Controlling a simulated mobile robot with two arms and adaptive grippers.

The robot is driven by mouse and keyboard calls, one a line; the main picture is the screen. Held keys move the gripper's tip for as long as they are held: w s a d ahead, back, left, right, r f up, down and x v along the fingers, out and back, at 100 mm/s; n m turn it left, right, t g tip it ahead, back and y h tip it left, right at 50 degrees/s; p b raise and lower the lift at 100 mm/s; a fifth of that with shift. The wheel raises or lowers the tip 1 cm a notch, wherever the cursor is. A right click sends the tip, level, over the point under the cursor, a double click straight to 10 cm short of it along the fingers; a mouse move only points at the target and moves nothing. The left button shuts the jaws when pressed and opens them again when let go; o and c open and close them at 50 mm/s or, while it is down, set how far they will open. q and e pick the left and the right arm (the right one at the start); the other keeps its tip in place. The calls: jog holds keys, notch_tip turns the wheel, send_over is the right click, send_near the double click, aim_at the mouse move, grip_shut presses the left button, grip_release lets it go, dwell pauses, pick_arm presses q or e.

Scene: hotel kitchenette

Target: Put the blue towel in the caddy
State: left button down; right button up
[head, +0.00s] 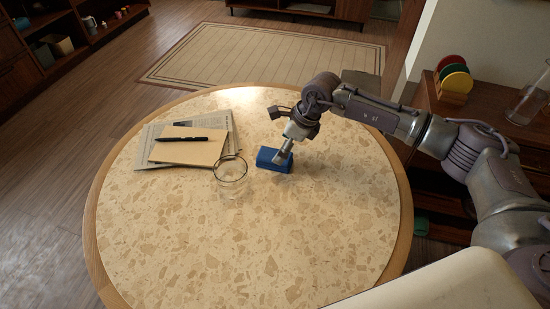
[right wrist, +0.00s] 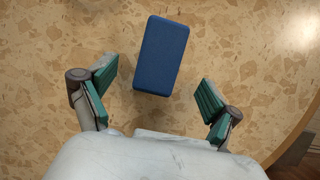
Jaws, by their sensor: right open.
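The blue towel (head: 274,160) is a compact block lying on the round table, right of the drinking glass. It also shows whole in the right wrist view (right wrist: 162,55), ahead of and between the lines of my fingers. My right gripper (head: 283,157) is open above the towel, partly covering it in the head view. In the right wrist view its green-padded fingers (right wrist: 156,88) are spread wide with nothing held. I cannot tell the exact height between fingers and towel. No caddy can be clearly made out. My left gripper is not in view.
A clear glass (head: 230,178) stands close left of the towel. A notebook (head: 188,151) with a black pen lies on papers at the table's left. The table's (head: 270,255) front is clear. Coloured discs (head: 455,75) stand on the right cabinet. A shelf unit (head: 75,35) is at far left.

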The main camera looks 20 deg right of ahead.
aim_at(274, 154)
jog(key=x, duration=0.2)
jog(key=p+x, duration=0.1)
jog(key=x, duration=0.2)
jog(key=shift+w+a+r, duration=0.1)
jog(key=shift+w+a, duration=0.05)
jog(key=shift+a, duration=0.1)
jog(key=shift+w, duration=0.1)
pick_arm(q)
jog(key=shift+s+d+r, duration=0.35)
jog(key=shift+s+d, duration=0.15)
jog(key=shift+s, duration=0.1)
pick_arm(e)
jog(key=shift+f, duration=0.25)
pick_arm(q)
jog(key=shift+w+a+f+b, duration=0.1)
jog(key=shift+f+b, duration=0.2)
jog(key=shift+b, duration=0.05)
pick_arm(e)
jog(key=shift+f, duration=0.2)
